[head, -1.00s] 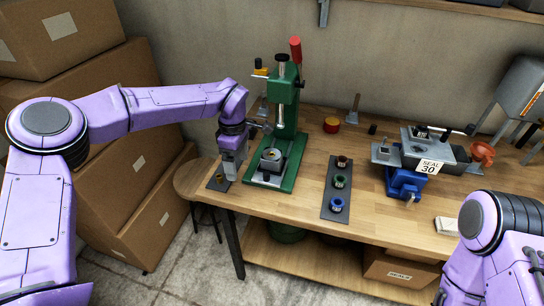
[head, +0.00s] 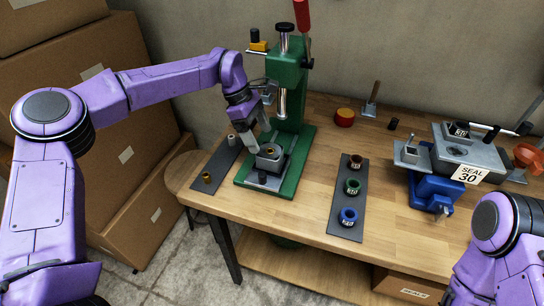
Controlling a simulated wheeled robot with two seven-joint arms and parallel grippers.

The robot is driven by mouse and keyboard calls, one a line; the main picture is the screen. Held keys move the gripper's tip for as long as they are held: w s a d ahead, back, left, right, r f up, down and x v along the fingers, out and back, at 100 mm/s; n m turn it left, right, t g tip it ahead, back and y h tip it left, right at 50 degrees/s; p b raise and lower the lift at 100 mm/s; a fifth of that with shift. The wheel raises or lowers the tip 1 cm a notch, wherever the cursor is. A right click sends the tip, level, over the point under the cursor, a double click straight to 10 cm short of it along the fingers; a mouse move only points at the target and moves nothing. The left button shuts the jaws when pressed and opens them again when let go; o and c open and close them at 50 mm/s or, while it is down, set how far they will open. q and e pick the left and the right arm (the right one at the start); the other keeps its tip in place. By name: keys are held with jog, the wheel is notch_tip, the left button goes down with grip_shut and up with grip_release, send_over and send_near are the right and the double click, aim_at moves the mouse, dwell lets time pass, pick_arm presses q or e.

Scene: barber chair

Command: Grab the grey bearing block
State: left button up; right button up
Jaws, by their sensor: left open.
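The grey bearing block (head: 270,162) sits on the base of the green arbor press (head: 291,100), with a brass-coloured ring in its top. My left gripper (head: 257,134) is open, just up and left of the block, with its fingers pointing down toward it. I cannot tell whether a fingertip touches the block. My right arm shows at the lower right, but its gripper is out of view.
A dark mat (head: 215,170) left of the press holds a brass ring and a small pale cylinder. Another mat (head: 346,219) holds brown, green and blue rings. A blue vise-like fixture (head: 434,190) with a "SEAL 30" tag stands right. Bare wood lies between.

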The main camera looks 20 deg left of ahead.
aim_at(270, 150)
pick_arm(q)
jog(key=d+f, duration=0.1)
jog(key=d+f+p, duration=0.1)
jog(key=f, duration=0.1)
jog(key=d+f+p, duration=0.1)
jog(key=shift+s+d+f, duration=0.25)
jog(key=shift+s+f, duration=0.1)
jog(key=shift+s, duration=0.05)
jog(key=shift+d+f, duration=0.1)
jog(key=shift+f, duration=0.15)
jog(key=c, duration=1.5)
jog(key=shift+w+r, duration=0.1)
jog(key=shift+c, duration=0.2)
